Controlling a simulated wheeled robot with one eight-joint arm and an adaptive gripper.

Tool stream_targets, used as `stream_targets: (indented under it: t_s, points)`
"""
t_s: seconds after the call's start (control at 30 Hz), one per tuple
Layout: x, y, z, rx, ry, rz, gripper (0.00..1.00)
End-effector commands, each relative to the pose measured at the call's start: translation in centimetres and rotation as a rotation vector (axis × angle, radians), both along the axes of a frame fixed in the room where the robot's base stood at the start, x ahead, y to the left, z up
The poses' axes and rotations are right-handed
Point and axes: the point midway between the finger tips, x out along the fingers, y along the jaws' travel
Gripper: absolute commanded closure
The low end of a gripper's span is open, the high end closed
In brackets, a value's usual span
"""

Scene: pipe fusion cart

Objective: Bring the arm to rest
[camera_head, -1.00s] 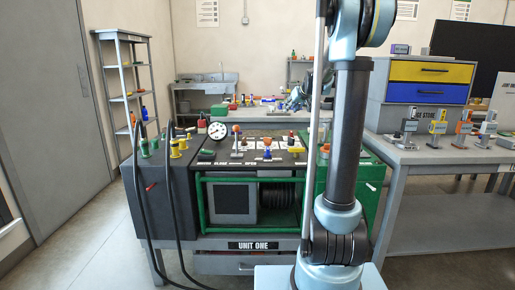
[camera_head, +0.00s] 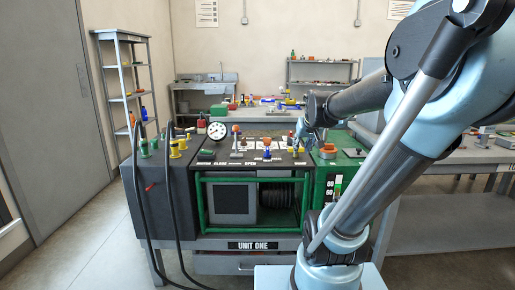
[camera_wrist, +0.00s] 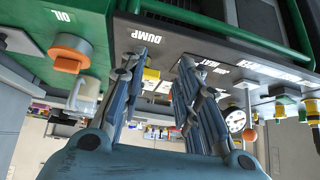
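My arm leans to the right in the head view and bends back to the left. My gripper (camera_head: 304,136) hangs at its end over the right part of the black panel (camera_head: 222,156) of the cart. In the wrist view my gripper (camera_wrist: 165,62) shows two blue-grey fingers spread apart with nothing between them. The panel edge with the DUMP label (camera_wrist: 145,38) is just beyond the fingertips. Whether a fingertip touches the panel or a lever cannot be told.
The cart has a white gauge (camera_head: 218,131), blue-and-orange levers (camera_head: 267,150) and an orange cap (camera_head: 328,149) on its green right side. Black cables (camera_head: 172,190) hang at the left. A grey bench (camera_head: 440,170) stands at the right. Floor is free at the left.

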Motion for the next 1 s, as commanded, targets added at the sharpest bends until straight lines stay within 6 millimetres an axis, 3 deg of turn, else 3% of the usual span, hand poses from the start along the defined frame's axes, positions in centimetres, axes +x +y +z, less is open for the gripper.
stream_targets:
  t_s: [0.1, 0.37, 0.8, 1.0]
  points:
    - [-2.7, -0.4, -1.7, -0.011, 0.018, -0.024, 0.70]
    - [-6.6, -1.2, -4.5, -0.033, 0.045, -0.069, 0.70]
    - [-19.2, -1.2, -13.9, -0.054, 0.399, -0.047, 0.70]
    - [-21.6, -1.5, -15.3, -0.056, 0.466, -0.043, 0.70]
